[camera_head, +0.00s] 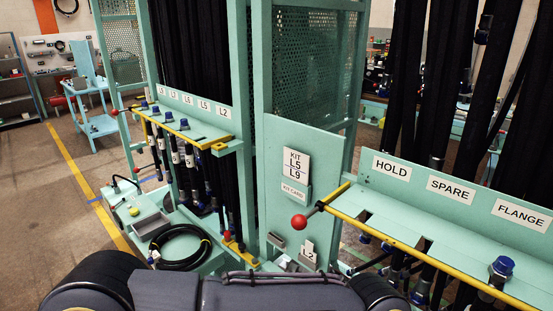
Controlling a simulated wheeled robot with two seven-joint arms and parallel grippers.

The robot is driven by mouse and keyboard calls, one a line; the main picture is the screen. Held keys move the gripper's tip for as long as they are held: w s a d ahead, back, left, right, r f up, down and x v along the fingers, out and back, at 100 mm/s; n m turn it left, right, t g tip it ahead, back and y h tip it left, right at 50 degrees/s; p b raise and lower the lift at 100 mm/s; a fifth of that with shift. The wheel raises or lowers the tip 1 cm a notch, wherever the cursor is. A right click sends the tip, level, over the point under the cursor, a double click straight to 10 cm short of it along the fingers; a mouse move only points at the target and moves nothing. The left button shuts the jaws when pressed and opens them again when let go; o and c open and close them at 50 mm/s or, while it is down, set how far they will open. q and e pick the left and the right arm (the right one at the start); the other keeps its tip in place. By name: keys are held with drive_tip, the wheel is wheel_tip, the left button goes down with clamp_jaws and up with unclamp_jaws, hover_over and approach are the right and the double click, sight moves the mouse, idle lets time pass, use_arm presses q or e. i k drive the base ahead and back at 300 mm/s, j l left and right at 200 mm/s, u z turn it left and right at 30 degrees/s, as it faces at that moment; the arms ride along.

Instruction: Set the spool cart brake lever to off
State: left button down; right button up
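A large red ball knob (299,221) on a short dark rod sticks out at the left end of the right rack's yellow rail (430,262). A smaller red knob (228,236) sits low beside a yellow piece at the foot of the middle green post. A third red knob (115,112) is at the left end of the left rack's yellow rail. None carries a readable brake or off label, so I cannot tell which is the spool cart brake lever. My dark arm links cross the bottom edge. Neither gripper is in view.
Black hoses hang in both racks. A coiled black hose (181,247) lies on a low green unit at left. Open floor (40,200) lies to the left.

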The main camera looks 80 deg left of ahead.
sight(137, 171)
drive_tip(key=u, duration=3.75)
drive_tip(key=i+j+u, duration=0.15)
drive_tip(key=i, duration=0.6)
drive_tip(key=i+u, duration=0.2)
drive_tip(key=i, duration=0.55)
drive_tip(key=i+u, duration=0.15)
drive_tip(key=i, duration=0.6)
drive_tip(key=i+l+u, duration=0.2)
drive_tip(key=i, duration=0.5)
drive_tip(key=i+j, duration=0.05)
drive_tip(key=j, duration=0.05)
